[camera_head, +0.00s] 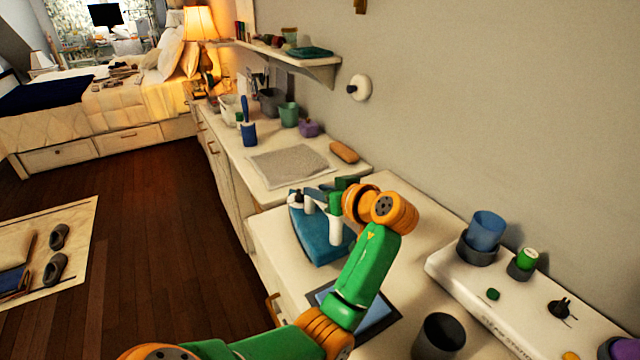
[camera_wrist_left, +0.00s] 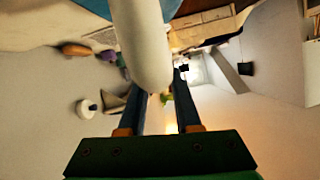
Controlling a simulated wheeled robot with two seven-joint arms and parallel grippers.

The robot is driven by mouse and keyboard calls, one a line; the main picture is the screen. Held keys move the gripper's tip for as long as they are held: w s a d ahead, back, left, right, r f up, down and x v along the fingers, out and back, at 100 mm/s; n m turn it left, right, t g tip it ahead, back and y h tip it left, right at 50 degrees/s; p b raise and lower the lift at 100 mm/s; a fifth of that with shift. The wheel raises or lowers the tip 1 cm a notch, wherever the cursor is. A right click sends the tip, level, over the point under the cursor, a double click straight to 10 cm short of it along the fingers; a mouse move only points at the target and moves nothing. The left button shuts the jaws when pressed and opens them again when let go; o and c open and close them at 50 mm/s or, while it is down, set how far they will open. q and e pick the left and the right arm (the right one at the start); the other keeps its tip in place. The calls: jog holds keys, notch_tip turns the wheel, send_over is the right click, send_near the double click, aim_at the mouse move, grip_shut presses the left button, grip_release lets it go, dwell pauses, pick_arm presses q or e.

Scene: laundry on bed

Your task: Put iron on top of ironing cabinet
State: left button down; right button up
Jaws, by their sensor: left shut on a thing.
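The iron (camera_head: 318,240) has a teal-blue body and a white handle. It shows in the head view over the white cabinet top (camera_head: 268,238); I cannot tell whether it touches the surface. My left gripper (camera_head: 318,200) is at the iron's handle and shut on it. In the left wrist view the white handle (camera_wrist_left: 142,45) lies at the fingers of my left gripper (camera_wrist_left: 170,105), with a bit of the blue body at the top edge. My left arm hides part of the cabinet top. My right gripper is not in view.
A grey cloth (camera_head: 290,165) and a brown oblong thing (camera_head: 344,152) lie on the counter behind. A dark tablet-like panel (camera_head: 375,318) and a dark cup (camera_head: 440,335) are near my arm. A raised white ledge (camera_head: 470,290) with cups stands at the right.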

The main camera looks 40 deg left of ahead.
aim_at(320, 220)
pick_arm(q)
jog(key=shift+w+a+f, duration=0.15)
jog(key=shift+f, duration=0.1)
notch_tip(320, 220, down, 2)
jog(key=shift+p, duration=0.55)
jog(key=shift+f, duration=0.5)
jog(key=c, duration=0.6)
grip_release()
jog(key=shift+f, duration=0.15)
